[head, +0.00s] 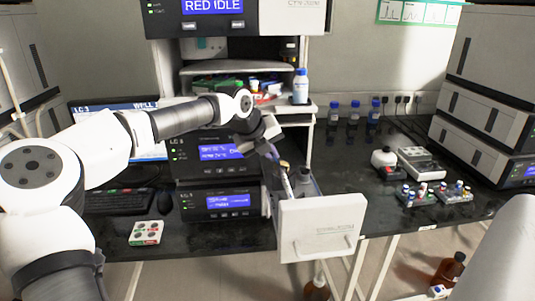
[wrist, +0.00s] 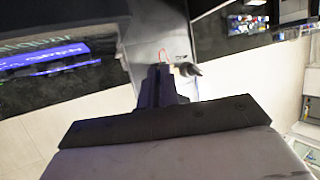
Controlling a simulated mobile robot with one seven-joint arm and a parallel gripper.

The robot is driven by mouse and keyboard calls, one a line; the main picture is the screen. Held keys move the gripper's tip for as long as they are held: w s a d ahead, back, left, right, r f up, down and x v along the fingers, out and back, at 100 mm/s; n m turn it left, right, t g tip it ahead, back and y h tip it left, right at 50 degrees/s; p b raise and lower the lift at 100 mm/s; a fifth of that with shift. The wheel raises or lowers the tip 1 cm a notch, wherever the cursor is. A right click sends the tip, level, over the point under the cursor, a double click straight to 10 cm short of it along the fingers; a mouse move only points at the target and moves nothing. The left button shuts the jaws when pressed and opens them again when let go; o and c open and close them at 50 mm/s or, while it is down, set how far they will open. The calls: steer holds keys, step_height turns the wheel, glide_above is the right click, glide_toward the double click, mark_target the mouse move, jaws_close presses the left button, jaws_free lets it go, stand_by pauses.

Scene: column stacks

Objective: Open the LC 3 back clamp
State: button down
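The LC 3 stack (head: 203,165) stands at the middle of the bench, with lit blue displays. A white drawer (head: 318,225) with a handle is pulled out at its right side. Inside the drawer are grey and dark parts (head: 304,182); I cannot make out the back clamp among them. My gripper (head: 274,157) is over the drawer's left rear part, pointing down into it. In the wrist view my dark gripper fingers (wrist: 160,84) are close together, beside a small dark piece with a pale end (wrist: 187,69). Whether they hold or touch anything is unclear.
Several blue-capped bottles (head: 354,118) and vial racks (head: 435,193) are on the bench to the right. Brown bottles are on the floor.

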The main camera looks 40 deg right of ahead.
steer(key=d+t+y, duration=0.1)
steer(key=s+r+y+p, duration=0.1)
steer(key=y, duration=0.1)
steer(key=shift+d+m+t, duration=0.4)
steer(key=t+y, duration=0.1)
steer(key=s+d+y, duration=0.1)
steer(key=y, duration=0.1)
steer(key=d+m+t+y, duration=0.1)
steer(key=shift+s+d+f+t+y+p, duration=0.2)
steer(key=shift+s+t+y+p, duration=0.05)
steer(key=shift+t+y+p, duration=0.1)
steer(key=shift+s+d+f+m+t+y+p, duration=0.2)
steer(key=shift+d+t+y, duration=0.1)
steer(key=shift+t+y, duration=0.25)
steer(key=shift+s+d+f+m+t+y+p, duration=0.15)
steer(key=shift+d+t+y, duration=0.15)
steer(key=shift+y, duration=0.3)
steer(key=shift+s+d+f+m+t+y, duration=0.2)
steer(key=shift+d+f+m+t+y, duration=0.15)
steer(key=shift+t+y, duration=0.4)
steer(key=shift+f+y, duration=0.1)
steer(key=shift+y, duration=0.15)
steer(key=c, duration=1.6)
jaws_free()
steer(key=shift+a, duration=0.1)
